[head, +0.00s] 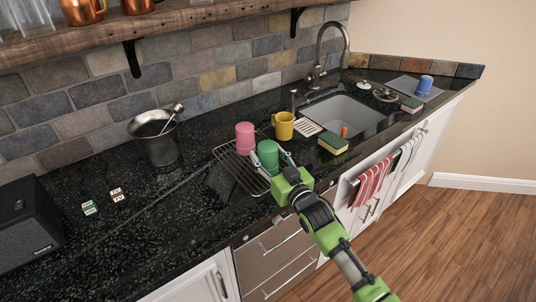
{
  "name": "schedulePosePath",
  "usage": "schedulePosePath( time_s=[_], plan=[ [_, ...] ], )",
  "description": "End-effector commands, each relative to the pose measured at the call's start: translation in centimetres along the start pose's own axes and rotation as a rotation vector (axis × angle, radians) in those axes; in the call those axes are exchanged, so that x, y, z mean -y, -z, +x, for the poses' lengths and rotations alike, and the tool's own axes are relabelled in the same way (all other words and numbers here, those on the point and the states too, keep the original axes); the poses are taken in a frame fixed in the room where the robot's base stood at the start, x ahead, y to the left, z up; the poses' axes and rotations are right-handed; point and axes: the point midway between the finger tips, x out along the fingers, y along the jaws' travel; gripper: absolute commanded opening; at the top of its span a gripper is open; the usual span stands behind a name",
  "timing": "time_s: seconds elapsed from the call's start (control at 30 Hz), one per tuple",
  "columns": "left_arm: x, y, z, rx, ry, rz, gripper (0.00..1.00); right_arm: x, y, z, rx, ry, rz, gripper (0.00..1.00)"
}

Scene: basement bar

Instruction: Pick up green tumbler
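The green tumbler (267,152) stands on a wire drying rack (228,160) on the dark counter. My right gripper (268,158) reaches in from the lower right, with one finger on each side of the green tumbler. The fingers are spread; a small gap seems to show beside the tumbler, though contact is hard to judge. The gripper and fingers hide the tumbler's lower part. My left gripper is not in view.
A pink tumbler (244,137) stands close behind the green one, and a yellow mug (284,126) is to its right. A sponge (333,142) lies by the sink (345,115). A metal bucket (155,140) stands left. The counter's left front is mostly clear.

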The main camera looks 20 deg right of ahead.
Motion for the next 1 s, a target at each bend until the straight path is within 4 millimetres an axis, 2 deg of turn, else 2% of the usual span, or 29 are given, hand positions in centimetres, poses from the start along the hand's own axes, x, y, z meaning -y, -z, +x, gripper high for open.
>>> schedulePosePath(
  time_s=[0.03, 0.1, 0.17, 0.2, 0.57, 0.73, 0.87, 1.0],
  plan=[
    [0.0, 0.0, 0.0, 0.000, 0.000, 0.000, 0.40, 0.0, 0.0, 0.0, 0.000, 0.000, 0.000, 0.29],
    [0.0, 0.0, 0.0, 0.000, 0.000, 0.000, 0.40, 0.0, 0.0, 0.0, 0.000, 0.000, 0.000, 0.13],
    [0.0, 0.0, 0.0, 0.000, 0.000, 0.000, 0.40, 0.0, 0.0, 0.0, 0.001, 0.000, 0.000, 0.13],
    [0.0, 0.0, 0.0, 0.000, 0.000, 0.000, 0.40, 0.0, 0.1, 0.0, -0.002, 0.000, 0.000, 0.09],
    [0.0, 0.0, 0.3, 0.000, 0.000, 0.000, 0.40, 0.0, 0.8, 0.0, -0.004, 0.000, -0.001, 0.09],
    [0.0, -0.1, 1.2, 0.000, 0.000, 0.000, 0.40, 0.0, 3.3, 0.0, -0.009, 0.001, -0.003, 0.09],
    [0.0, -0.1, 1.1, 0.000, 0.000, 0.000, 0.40, 0.4, 5.4, -1.9, -0.006, 0.002, -0.001, 0.09],
    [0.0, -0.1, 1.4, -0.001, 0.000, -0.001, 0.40, 0.9, 8.5, -4.4, -0.008, 0.002, -0.001, 0.09]
  ],
)
